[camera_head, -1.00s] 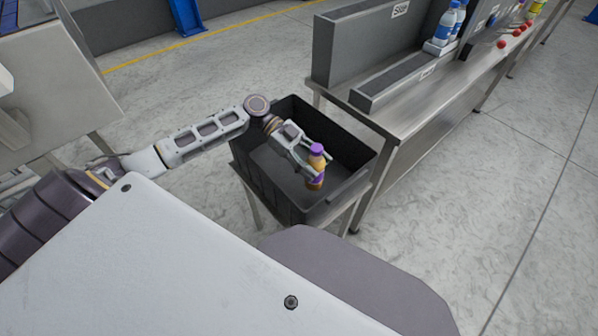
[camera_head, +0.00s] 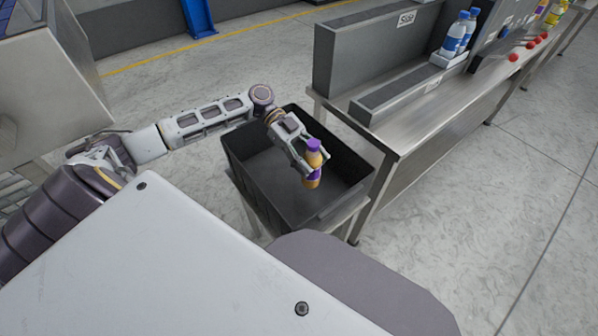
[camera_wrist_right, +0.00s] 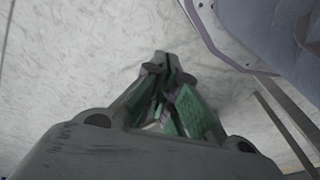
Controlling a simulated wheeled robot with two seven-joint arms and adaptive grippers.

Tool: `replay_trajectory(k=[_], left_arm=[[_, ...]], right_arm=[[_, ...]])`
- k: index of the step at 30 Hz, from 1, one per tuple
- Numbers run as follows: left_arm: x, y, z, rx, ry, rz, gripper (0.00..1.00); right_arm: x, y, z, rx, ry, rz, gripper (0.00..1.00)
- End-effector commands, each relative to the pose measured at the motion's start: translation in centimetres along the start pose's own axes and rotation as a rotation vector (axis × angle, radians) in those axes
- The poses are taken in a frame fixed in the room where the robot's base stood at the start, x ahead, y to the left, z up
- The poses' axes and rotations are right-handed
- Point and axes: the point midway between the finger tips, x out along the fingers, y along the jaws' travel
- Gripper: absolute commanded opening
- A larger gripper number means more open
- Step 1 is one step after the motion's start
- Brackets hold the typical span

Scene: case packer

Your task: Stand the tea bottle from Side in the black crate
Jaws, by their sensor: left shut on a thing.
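The tea bottle (camera_head: 314,158) is orange with a purple cap and a purple band. My left gripper (camera_head: 311,171) is shut on its body. The bottle is roughly upright, over the inside of the black crate (camera_head: 346,163). I cannot tell whether its base touches the crate floor. The rest of the crate looks empty. My right gripper (camera_wrist_right: 166,68) shows only in the right wrist view, with its green-padded fingers drawn together at the tips and nothing seen between them.
The crate sits on a small metal stand beside a long steel bench (camera_head: 420,130). A grey bin labelled Side (camera_head: 365,50) and a low grey divider (camera_head: 400,90) stand on the bench. Blue-and-white bottles (camera_head: 455,38) and red balls (camera_head: 513,58) are farther along.

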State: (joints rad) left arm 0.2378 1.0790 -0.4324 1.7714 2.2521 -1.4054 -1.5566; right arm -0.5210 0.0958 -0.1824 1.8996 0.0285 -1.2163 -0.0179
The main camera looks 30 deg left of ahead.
Motion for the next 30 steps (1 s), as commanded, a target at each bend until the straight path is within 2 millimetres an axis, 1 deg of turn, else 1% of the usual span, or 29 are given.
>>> replay_trajectory(k=[16, 20, 23, 27, 30], left_arm=[[-0.2, 0.1, -0.1, 0.003, 0.0, 0.003, 0.15], [-0.1, 0.0, 0.2, 0.002, 0.001, 0.003, 0.15], [0.2, 0.0, 0.9, 0.002, 0.001, 0.003, 0.15], [0.9, 0.0, 2.5, 0.001, 0.0, 0.003, 0.15], [1.4, 0.0, 3.8, 0.001, 0.001, 0.003, 0.15]], right_arm=[[0.0, 0.0, 0.0, 0.0, 0.0, 0.0, 0.0], [-0.1, 0.0, 0.0, 0.0, 0.0, -0.001, 0.0], [-0.5, -0.1, -0.1, -0.001, -0.003, -0.002, 0.0], [-1.6, -0.4, -0.3, -0.002, -0.005, -0.008, 0.0], [-2.1, -0.5, -0.4, -0.002, -0.001, -0.01, 0.0]])
